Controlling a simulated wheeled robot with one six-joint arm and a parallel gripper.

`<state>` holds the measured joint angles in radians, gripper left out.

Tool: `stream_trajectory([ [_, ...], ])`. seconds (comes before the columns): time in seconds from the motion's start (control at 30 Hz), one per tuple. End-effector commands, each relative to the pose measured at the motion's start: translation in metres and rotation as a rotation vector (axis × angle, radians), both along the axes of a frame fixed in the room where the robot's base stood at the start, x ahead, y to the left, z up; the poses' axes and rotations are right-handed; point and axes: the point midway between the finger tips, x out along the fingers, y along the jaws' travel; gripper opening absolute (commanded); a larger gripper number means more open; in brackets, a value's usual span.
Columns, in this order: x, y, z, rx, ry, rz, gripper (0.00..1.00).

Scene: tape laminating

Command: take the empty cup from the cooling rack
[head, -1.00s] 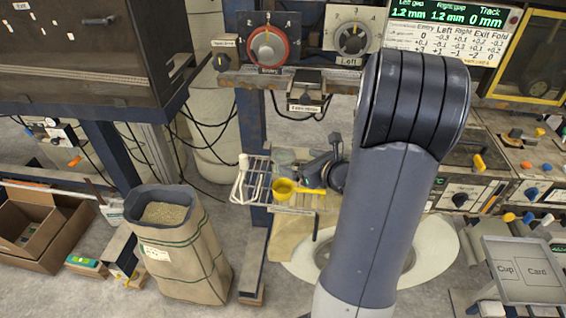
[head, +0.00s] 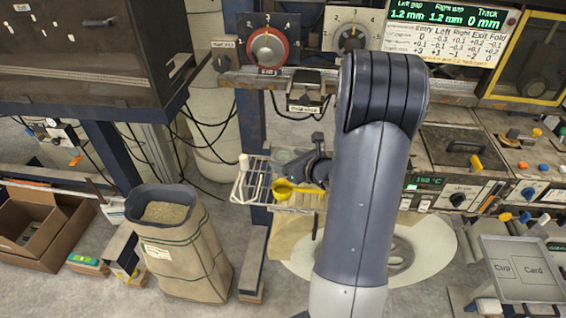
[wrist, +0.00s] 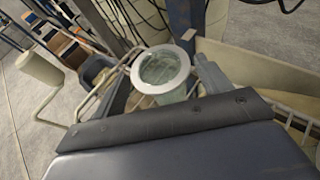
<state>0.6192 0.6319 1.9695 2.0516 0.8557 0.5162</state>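The cup (wrist: 161,72) is clear and pale green with a thick whitish rim. It stands upright in the wrist view and looks empty. In the head view the cup (head: 283,157) is small and partly hidden behind my gripper. It is on the wire cooling rack (head: 247,187); the rack (wrist: 86,100) also shows in the wrist view. My gripper (head: 304,168) is just right of the cup. In the wrist view its dark fingers appear apart, on either side of the cup; contact cannot be told.
A sack of granules (head: 180,245) stands on the floor at left. A control panel with dials (head: 268,46) is above the rack. A grey tray marked Cup and Card (head: 520,249) is at right.

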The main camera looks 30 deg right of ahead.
Motion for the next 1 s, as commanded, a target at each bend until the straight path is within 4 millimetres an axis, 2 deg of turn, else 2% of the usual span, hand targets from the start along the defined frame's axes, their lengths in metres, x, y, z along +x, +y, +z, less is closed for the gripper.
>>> stream_trajectory([
  [0.03, 0.000, 0.000, 0.000, 0.000, 0.000, 0.000, 0.68],
  [0.4, 0.000, 0.000, 0.000, 0.000, -0.001, 0.000, 0.40],
  [0.77, 0.000, 0.000, 0.005, -0.002, -0.001, 0.001, 0.39],
  [0.87, 0.000, 0.000, 0.012, -0.002, -0.002, 0.000, 0.39],
  [1.0, 0.000, 0.000, 0.032, -0.004, -0.006, 0.000, 0.39],
])
